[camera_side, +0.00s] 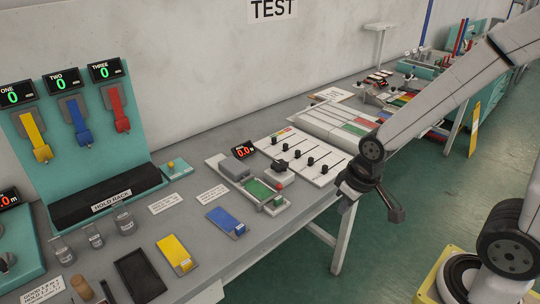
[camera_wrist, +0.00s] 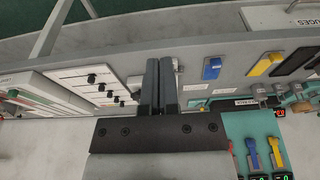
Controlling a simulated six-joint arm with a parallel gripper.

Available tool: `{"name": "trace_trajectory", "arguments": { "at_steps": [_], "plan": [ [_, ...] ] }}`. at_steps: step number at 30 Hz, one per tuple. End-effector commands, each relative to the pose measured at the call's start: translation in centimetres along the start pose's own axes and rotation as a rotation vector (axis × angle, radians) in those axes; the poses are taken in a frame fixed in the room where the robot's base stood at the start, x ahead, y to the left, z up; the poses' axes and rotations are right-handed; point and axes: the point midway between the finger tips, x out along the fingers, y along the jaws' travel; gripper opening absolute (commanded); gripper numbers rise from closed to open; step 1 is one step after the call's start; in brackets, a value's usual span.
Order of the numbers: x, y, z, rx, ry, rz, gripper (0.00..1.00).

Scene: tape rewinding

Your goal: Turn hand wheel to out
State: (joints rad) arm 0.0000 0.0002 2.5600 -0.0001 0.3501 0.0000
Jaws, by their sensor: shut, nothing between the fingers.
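No hand wheel shows clearly enough to name. A small bench device (camera_side: 236,171) with a grey block, a green bed and a red knob (camera_side: 279,184) stands mid-bench in the side view, with a lit red readout (camera_side: 244,149) behind it. A teal unit (camera_side: 14,240) with a dark knob (camera_side: 6,261) is cut off at the left edge. My gripper (camera_side: 397,213) is off the bench's front edge, right of the bench device and apart from everything. In the wrist view its fingers (camera_wrist: 158,65) are together and empty, hiding part of the bench device.
A white panel with several black knobs (camera_side: 314,150) lies behind the bench device. Blue (camera_side: 226,221) and yellow (camera_side: 175,252) trays and a dark tray (camera_side: 140,276) lie to the left. Free air surrounds my gripper.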

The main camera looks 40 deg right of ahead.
Motion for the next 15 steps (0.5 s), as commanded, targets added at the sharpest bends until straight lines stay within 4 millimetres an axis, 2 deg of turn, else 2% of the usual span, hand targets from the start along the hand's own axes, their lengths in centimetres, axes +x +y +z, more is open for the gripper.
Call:
{"name": "trace_trajectory", "arguments": {
  "at_steps": [1,5,9,15],
  "plan": [
    [0.0,0.0,0.0,0.000,0.000,0.000,0.16],
    [0.0,0.0,-0.4,-0.013,-0.001,0.000,0.57],
    [0.1,0.2,-1.7,-0.059,-0.008,0.001,1.00],
    [0.5,0.8,-5.6,-0.206,-0.031,0.002,1.00]
  ]
}}
